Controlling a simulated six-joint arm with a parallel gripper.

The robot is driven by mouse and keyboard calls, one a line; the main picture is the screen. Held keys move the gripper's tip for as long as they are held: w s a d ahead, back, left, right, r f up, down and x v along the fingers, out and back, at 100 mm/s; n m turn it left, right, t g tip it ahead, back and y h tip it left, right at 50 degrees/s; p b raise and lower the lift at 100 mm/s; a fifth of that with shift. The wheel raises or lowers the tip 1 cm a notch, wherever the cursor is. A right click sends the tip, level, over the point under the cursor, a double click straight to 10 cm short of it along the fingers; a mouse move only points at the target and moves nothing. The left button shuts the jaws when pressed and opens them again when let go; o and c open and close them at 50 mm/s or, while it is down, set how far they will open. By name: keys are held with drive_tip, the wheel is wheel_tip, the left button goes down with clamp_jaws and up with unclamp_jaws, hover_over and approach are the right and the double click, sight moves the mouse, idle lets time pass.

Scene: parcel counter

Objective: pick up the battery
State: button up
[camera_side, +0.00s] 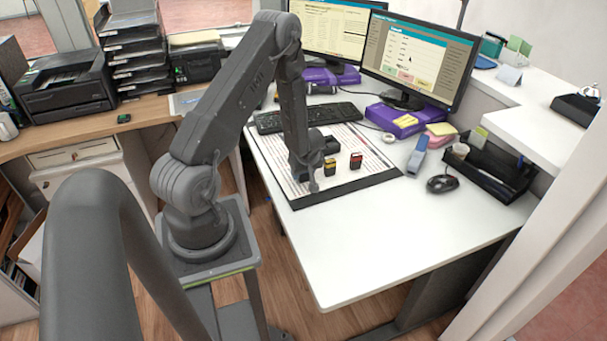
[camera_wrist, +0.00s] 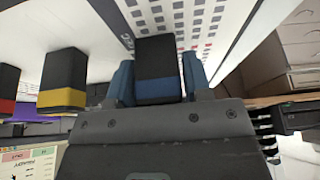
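A dark battery-like block with a blue band (camera_wrist: 158,68) stands between the two bluish fingers of my gripper (camera_wrist: 158,85) in the wrist view. One finger is close along each side of it; I cannot tell whether both press on it. Two similar blocks are in the wrist view: one with a yellow band (camera_wrist: 63,82), to the left, and one with a red band (camera_wrist: 8,85) at the left edge. In the side view, the yellow-banded block (camera_side: 329,167) and the red-banded block (camera_side: 355,161) stand on the patterned mat (camera_side: 360,182), right of my gripper (camera_side: 312,182). The blue-banded block is not clearly visible there.
A keyboard (camera_side: 305,116) lies behind the mat. A mouse (camera_side: 442,183), a stapler-like blue item (camera_side: 417,155) and a black organizer tray (camera_side: 490,172) are to the right. Two monitors (camera_side: 417,60) stand at the back. The desk front (camera_side: 400,235) is bare.

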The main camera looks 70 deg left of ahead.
drive_tip(key=c, duration=0.6)
drive_tip(key=shift+o, duration=0.2)
drive_tip(key=shift+r, duration=0.1)
